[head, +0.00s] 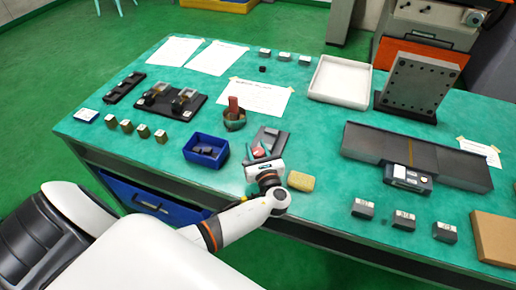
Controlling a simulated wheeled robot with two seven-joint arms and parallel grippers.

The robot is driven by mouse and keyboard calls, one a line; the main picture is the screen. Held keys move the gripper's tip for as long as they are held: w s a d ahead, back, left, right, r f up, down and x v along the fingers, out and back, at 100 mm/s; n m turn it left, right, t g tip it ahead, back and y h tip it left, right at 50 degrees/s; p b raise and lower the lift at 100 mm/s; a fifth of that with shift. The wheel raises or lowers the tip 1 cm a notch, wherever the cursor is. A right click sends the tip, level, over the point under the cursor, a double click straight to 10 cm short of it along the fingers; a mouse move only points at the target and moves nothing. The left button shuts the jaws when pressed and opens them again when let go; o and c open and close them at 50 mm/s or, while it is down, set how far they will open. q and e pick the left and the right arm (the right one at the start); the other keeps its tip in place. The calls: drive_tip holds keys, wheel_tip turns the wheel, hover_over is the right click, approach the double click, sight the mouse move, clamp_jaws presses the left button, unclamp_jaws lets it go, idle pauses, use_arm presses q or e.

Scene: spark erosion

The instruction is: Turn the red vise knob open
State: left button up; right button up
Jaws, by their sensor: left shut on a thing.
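A small dark grey vise (271,137) lies on the green table near the middle of the head view. Its red knob (259,152) shows at the vise's near left side, partly hidden by my gripper. My left gripper (258,154) reaches in from the lower left, with its fingers around the red knob and shut on it. The white gripper body covers the near part of the vise, so the knob's turn angle cannot be told. My right gripper is not in view.
A yellow sponge (301,181) lies just right of my left wrist. A blue bin (206,150) stands to the left and a cup with red-handled contents (234,118) behind. A dark slab (400,150) with a gauge is at right. Labelled blocks (404,220) line the near right edge.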

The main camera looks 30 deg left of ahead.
use_arm(q)
drive_tip(key=n+g+y, duration=0.1)
drive_tip(key=g, duration=0.1)
drive_tip(key=n+g+y+b, duration=0.1)
drive_tip(key=n+g, duration=0.1)
drive_tip(key=n+g+y, duration=0.1)
drive_tip(key=g, duration=0.1)
drive_tip(key=shift+s+a+n+g, duration=0.15)
drive_tip(key=shift+s+n+g, duration=0.2)
drive_tip(key=shift+n+g, duration=0.05)
drive_tip(key=shift+r+n+g+y, duration=0.1)
drive_tip(key=shift+n+g+y, duration=0.2)
drive_tip(key=o, duration=1)
drive_tip(key=b+v, duration=0.2)
drive_tip(key=v, duration=1)
drive_tip(key=shift+s, duration=0.1)
